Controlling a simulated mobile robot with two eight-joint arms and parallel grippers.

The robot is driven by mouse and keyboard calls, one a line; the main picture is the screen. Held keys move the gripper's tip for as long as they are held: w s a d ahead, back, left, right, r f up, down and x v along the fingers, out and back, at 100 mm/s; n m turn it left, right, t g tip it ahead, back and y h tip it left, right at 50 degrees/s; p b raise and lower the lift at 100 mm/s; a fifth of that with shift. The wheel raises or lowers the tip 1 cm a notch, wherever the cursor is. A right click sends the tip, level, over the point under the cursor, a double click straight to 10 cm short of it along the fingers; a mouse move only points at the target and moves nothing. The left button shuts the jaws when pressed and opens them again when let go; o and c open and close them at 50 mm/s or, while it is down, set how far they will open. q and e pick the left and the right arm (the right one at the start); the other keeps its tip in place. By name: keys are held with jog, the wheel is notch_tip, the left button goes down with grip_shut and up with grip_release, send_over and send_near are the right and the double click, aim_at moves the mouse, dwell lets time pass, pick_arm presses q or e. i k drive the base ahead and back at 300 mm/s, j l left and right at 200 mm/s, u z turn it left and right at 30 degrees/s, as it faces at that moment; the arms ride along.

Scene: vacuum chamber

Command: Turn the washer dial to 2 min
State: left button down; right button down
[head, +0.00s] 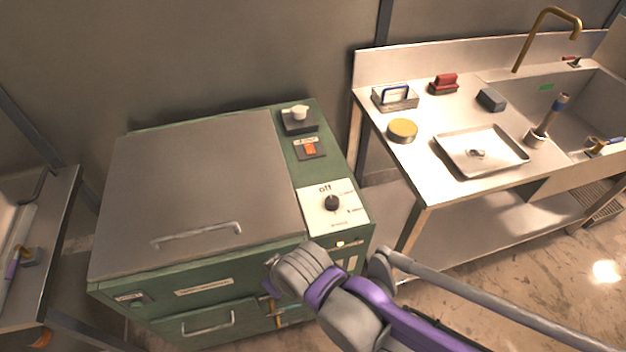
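The washer (200,272) is a green box with a grey lid (200,180) that is shut. Its dial (331,203) is a small black knob on a white plate (318,219) at the right of the top. The word "off" reads above the knob; the smaller marks to its right and below are too small to read. I cannot tell clearly where the knob points. My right arm comes in from the lower right, and my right gripper (274,308) is low by the washer's front, below and left of the dial, apart from it. Its fingers are mostly hidden by my wrist. My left gripper is not in view.
An orange switch (310,149) and a dark block with a pale knob (299,117) sit behind the dial. A steel bench (440,185) with a tray (481,170) and sink stands at right. Another bench (52,250) is at left. The space above the dial is clear.

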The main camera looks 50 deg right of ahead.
aim_at(331, 201)
jog(key=l+z, duration=0.1)
jog(key=z, duration=0.3)
jog(key=l+z, duration=0.15)
jog(key=z, duration=0.2)
jog(key=l+z, duration=0.1)
jog(key=z, duration=0.3)
jog(key=l+z, duration=0.15)
jog(key=z, duration=0.25)
jog(key=k, duration=0.05)
